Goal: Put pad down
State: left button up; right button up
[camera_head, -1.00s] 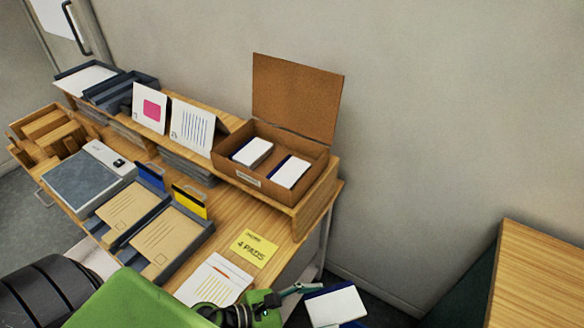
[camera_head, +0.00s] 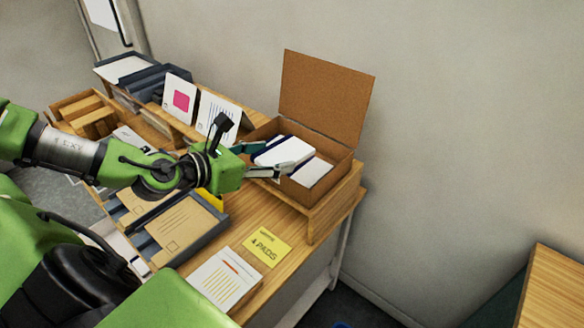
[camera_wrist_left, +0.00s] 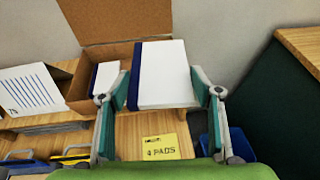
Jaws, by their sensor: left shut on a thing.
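My left gripper (camera_head: 268,160) is shut on a white pad (camera_head: 284,152) with a dark blue spine, held at or just above the open cardboard box (camera_head: 338,158). In the left wrist view the held pad (camera_wrist_left: 166,72) lies between the two fingers of my left gripper (camera_wrist_left: 160,98). Another white pad (camera_head: 312,172) lies in the right part of the box. In the left wrist view a pad in the left part (camera_wrist_left: 106,76) shows beside the held one. I cannot tell whether the held pad touches those below. My right gripper is not in view.
The box stands on a raised wooden shelf (camera_head: 333,207), its lid (camera_head: 328,95) upright behind. A yellow note reading "4 PADS" (camera_head: 267,247) and a printed sheet (camera_head: 224,280) lie on the desk. Stand-up cards (camera_head: 216,117) are left of the box. Envelope trays (camera_head: 178,230) stand in front.

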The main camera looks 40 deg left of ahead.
aim_at(290, 139)
pick_arm(q)
jog(key=shift+s+a+r+n+y, duration=0.15)
jog(key=shift+a+r+n+y, duration=0.35)
jog(key=shift+a+r, duration=0.65)
jog(key=shift+r, duration=0.25)
jog(key=p+x, duration=0.2)
jog(key=x, duration=0.5)
jog(key=shift+p, duration=0.3)
jog(key=shift+p+x, duration=0.5)
jog(key=shift+x, duration=0.45)
jog(key=w+f+p, duration=0.1)
jog(key=w+f, duration=0.1)
jog(key=f, duration=0.1)
jog(key=w+f+p, duration=0.1)
jog(key=f, duration=0.2)
jog(key=w+d+f+p, duration=0.1)
jog(key=w+f, duration=0.1)
jog(key=f, duration=0.1)
jog(key=shift+w+f, duration=0.15)
jog(key=shift+w, duration=0.2)
jog(key=shift+f, duration=0.1)
jog(key=shift+f, duration=0.1)
